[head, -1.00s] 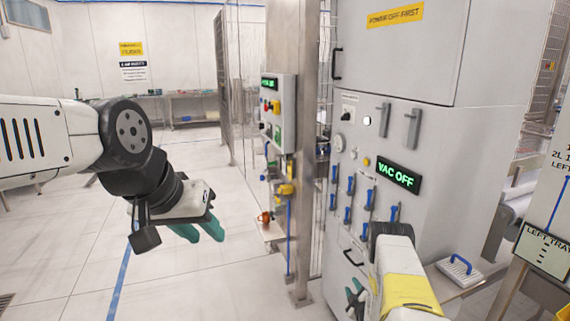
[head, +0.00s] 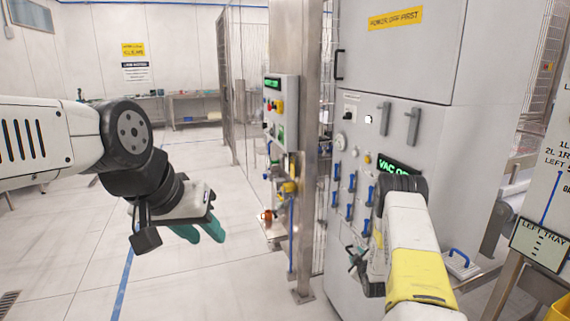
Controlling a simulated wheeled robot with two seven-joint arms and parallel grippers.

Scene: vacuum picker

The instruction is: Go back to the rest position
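My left gripper (head: 205,231) hangs from the arm at the left, over open floor, with teal fingers pointing down and right. A gap shows between its fingers and nothing is between them. My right arm comes up from the bottom right in front of the grey cabinet (head: 455,150). My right gripper (head: 357,258) is small and dark, left of the arm's yellow link and close to the cabinet's lower front. The arm partly hides it, so its opening is unclear. The arm also covers part of the green VAC OFF display (head: 392,163).
Blue-handled valves (head: 351,183) line the cabinet front. A steel post (head: 307,130) and a control box (head: 281,110) stand left of it. A blue-handled tray item (head: 460,262) and a LEFT TRAY sign (head: 541,243) are at right. The floor at left is clear.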

